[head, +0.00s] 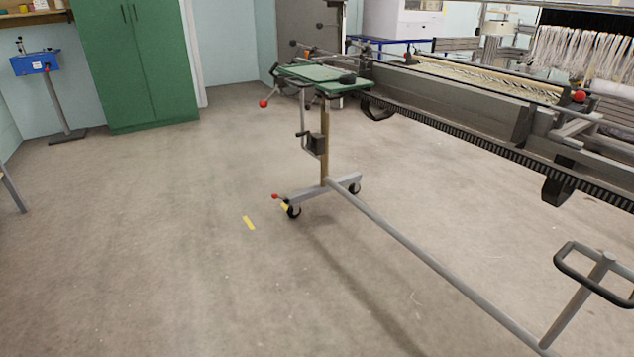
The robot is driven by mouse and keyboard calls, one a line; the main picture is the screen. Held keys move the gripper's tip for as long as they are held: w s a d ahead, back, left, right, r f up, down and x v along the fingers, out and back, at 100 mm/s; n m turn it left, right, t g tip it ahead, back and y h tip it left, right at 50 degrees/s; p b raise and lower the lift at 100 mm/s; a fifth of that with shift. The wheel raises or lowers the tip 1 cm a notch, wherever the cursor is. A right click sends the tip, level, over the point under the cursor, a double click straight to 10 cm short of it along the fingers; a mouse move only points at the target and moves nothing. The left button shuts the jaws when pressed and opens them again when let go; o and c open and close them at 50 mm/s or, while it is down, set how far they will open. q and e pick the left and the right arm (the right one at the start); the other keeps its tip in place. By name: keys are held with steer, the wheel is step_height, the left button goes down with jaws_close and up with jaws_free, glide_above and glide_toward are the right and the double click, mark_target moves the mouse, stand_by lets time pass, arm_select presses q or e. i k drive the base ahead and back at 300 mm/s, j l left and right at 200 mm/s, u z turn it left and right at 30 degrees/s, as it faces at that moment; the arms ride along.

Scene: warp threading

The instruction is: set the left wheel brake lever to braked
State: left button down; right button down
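A wheeled trolley with a green top (318,73) on an upright column (324,150) stands left of the loom. Its grey base (318,192) rests on castors. At the base's left end is a black wheel (293,211). A small lever with a red tip (275,196) juts out to the left beside this wheel, near a yellow piece (285,206). The lever is small here, and I cannot tell whether it is set to braked. Neither of my grippers shows in the head view, and nothing is seen touching the lever.
A long grey bar (430,255) runs low from the trolley base to a black loop handle (580,290) at lower right. The loom (460,95) fills the upper right. A yellow floor mark (249,222) lies left of the wheel.

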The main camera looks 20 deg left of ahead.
mark_target(275, 195)
steer(key=i+j+z, duration=0.3)
steer(key=j, duration=0.3)
steer(key=i+j+z, duration=0.1)
steer(key=i+j, duration=0.15)
steer(key=i+j+z, duration=0.15)
steer(key=j, duration=0.25)
steer(key=i+j+z, duration=0.15)
steer(key=j, duration=0.2)
steer(key=i+j, duration=0.15)
steer(key=j, duration=0.2)
steer(key=i+j, duration=0.15)
steer(key=j, duration=0.25)
steer(key=i+j, duration=0.1)
steer(key=j, duration=0.25)
steer(key=i+j, duration=0.15)
steer(key=j, duration=0.2)
steer(key=i+j+z, duration=0.1)
steer(key=j, duration=0.3)
steer(key=i+j, duration=0.15)
steer(key=j, duration=0.2)
steer(key=i+j, duration=0.15)
steer(key=j, duration=0.25)
steer(key=i+j, duration=0.1)
steer(key=j, duration=0.25)
